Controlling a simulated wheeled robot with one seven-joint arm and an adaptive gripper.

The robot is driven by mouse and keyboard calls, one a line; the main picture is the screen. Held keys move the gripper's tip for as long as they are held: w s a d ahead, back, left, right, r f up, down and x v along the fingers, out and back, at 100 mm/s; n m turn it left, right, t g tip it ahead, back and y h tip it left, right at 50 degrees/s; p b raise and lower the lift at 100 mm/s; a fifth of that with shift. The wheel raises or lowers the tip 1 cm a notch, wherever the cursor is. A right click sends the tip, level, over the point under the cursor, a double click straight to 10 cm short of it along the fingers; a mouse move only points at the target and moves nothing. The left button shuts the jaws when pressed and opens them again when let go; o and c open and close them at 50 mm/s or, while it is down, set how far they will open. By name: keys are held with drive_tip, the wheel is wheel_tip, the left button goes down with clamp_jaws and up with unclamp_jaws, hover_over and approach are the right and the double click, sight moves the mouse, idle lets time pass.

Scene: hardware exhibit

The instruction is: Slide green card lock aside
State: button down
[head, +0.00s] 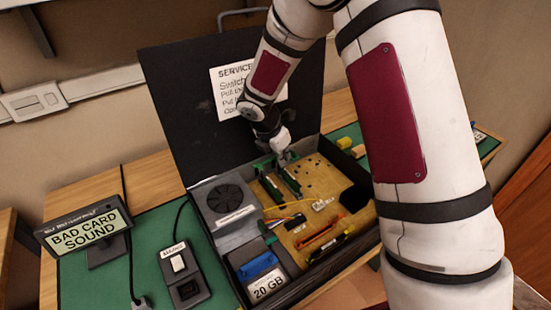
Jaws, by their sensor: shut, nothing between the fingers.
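My gripper (284,155) reaches down into the open black case (365,245), at the back of the tan circuit board (318,180). Its fingers are shut with nothing visible between them. Small green parts show at the cards' back ends beside my fingertips. I cannot tell which part is the green card lock, or whether my fingers touch it; the gripper partly hides that spot.
The raised lid (175,95) stands behind my arm. A fan unit (226,200) and a blue-topped drive (257,264) fill the case's left side. A sign (87,236) reads "BAD CARD SOUND". A switch box (183,270) sits on the green mat (150,232).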

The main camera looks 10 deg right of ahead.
sight(293, 158)
drive_tip(key=shift+w+d, duration=0.15)
drive_tip(key=shift+d, duration=0.15)
drive_tip(key=shift+w+d, duration=0.2)
drive_tip(key=shift+d, duration=0.45)
drive_tip(key=shift+w+d, duration=0.2)
drive_tip(key=shift+d, duration=0.45)
drive_tip(key=shift+a, duration=0.15)
